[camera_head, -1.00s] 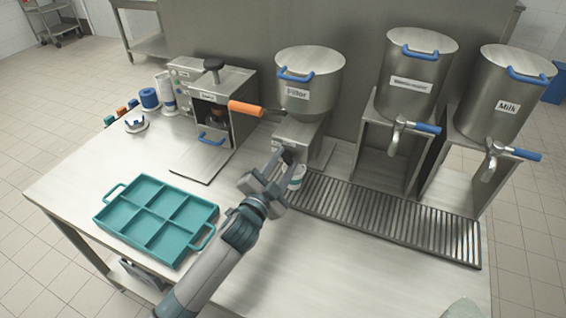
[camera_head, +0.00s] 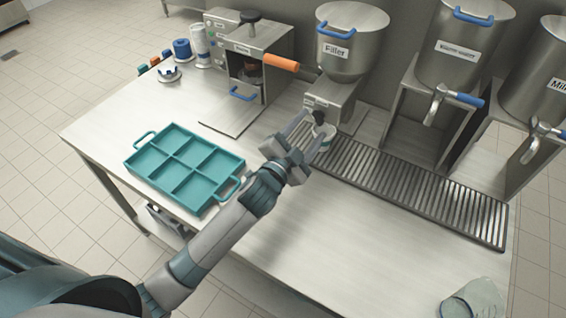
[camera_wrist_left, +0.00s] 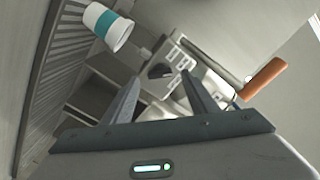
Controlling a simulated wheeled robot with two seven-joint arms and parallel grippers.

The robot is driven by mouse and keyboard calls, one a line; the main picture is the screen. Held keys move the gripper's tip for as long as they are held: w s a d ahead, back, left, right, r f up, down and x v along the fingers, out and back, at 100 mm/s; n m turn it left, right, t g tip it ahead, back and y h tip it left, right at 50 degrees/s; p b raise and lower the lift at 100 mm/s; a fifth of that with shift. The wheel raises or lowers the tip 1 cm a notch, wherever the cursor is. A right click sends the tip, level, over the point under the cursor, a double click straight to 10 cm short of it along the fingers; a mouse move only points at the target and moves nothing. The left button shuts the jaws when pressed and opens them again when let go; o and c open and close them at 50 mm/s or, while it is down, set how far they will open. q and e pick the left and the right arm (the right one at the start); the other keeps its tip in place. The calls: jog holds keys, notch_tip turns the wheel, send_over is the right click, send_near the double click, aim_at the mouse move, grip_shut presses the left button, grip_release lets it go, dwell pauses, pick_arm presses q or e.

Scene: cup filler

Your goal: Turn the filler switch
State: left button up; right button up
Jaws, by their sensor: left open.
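The filler machine (camera_head: 336,92) stands at the back of the counter under a steel hopper labelled Filler (camera_head: 352,42). A black switch knob (camera_head: 319,117) sits on its front; it also shows in the left wrist view (camera_wrist_left: 159,70). My left gripper (camera_head: 308,131) is open and empty just in front of the knob. In the wrist view the knob lies ahead of the two fingertips, between their lines, with no visible contact. A white cup with a teal band (camera_wrist_left: 107,27) stands by the filler, partly hidden behind the gripper in the head view. My right gripper is not in view.
A teal divided tray (camera_head: 183,163) lies at the left on the counter. A slatted drip grate (camera_head: 420,190) runs right, below tanks with blue-handled taps. The front counter is mostly clear.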

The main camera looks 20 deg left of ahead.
pick_arm(q)
jog(key=s+a+b, duration=0.2)
jog(key=s+b, duration=0.1)
jog(key=s, duration=1.1)
jog(key=shift+a+b, duration=0.35)
jog(key=shift+b, duration=0.05)
jog(key=shift+s, duration=0.2)
